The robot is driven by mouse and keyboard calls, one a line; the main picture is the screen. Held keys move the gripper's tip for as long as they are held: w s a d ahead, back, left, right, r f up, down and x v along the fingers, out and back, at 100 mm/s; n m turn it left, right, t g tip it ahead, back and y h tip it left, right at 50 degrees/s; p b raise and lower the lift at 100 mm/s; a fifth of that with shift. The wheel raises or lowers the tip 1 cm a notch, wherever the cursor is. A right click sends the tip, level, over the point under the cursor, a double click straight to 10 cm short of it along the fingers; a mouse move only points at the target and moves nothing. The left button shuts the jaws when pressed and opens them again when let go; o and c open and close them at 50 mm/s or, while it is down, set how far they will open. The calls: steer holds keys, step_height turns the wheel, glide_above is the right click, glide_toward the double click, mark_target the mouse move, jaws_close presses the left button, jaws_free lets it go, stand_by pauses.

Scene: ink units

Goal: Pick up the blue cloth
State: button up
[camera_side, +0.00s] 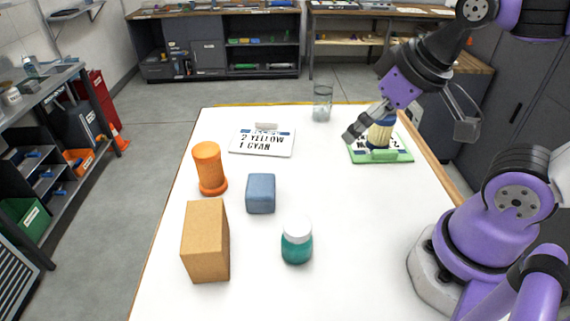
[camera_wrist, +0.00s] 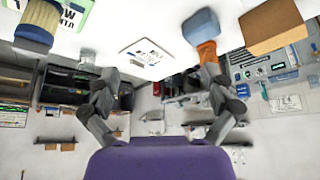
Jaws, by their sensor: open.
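The blue cloth (camera_side: 260,193) looks like a compact block with rounded edges. It lies on the white table near the middle, right of the orange cup. It also shows at the top of the wrist view (camera_wrist: 201,26), partly in front of the orange cup. My gripper (camera_side: 411,128) is open and empty above the far right of the table, well apart from the cloth. Its two spread fingers show in the wrist view (camera_wrist: 160,75), with nothing between them.
An orange cup (camera_side: 209,168), brown box (camera_side: 206,242) and teal jar (camera_side: 297,244) stand around the cloth. A white card (camera_side: 262,141) and a clear glass (camera_side: 322,104) are farther back. The table's right middle is clear.

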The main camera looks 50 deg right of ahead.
steer(key=shift+o, duration=0.3)
stand_by(0.5)
steer(key=n+g+y, duration=0.2)
steer(key=n+y, duration=0.1)
steer(key=n, duration=0.5)
glide_toward(262, 184)
steer(key=x, duration=0.5)
steer(key=shift+w+a, duration=0.1)
steer(key=shift+a, duration=0.1)
steer(key=shift+x, duration=2.75)
steer(key=shift+d, duration=0.15)
steer(key=c, duration=0.6)
